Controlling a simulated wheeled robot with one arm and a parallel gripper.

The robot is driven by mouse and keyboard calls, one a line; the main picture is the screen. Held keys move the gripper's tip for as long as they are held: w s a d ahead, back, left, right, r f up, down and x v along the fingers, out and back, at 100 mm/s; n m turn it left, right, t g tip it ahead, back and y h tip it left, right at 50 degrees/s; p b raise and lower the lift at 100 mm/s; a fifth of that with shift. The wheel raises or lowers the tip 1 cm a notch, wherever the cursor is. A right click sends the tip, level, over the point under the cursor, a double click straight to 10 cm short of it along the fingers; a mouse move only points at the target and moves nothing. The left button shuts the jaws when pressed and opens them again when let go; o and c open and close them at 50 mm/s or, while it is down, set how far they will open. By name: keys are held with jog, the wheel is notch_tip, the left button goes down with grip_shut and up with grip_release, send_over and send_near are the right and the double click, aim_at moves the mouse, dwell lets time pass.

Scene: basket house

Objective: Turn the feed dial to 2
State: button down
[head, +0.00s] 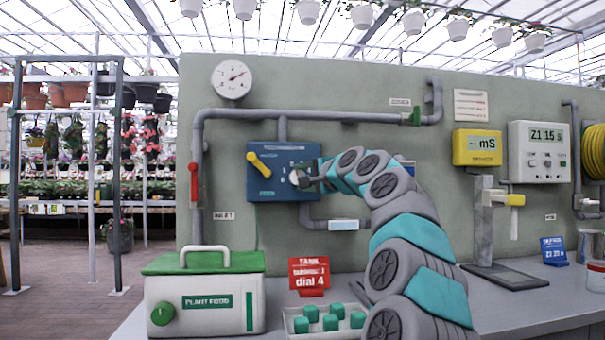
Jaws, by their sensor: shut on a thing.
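A blue control box (262,160) is fixed to the green-grey wall panel. It carries a yellow lever (259,164), tilted, at its left. A white dial (294,177) sits at its lower right, partly hidden by my gripper. My gripper (304,180) reaches in from the right and is shut on this dial. The dial's numbers and pointer are too small and covered to read.
A plant food box (205,300) with a green knob (162,313) stands on the bench at front left. Grey pipes (350,116) run along the wall.

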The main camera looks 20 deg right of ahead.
jog(key=shift+n, duration=0.4)
jog(key=shift+c, duration=1.4)
grip_release()
jog(key=shift+s, duration=0.15)
jog(key=s, duration=0.7)
jog(key=shift+s+d+r+b, duration=0.2)
jog(key=shift+d+r+b, duration=0.05)
jog(key=shift+d+b, duration=0.2)
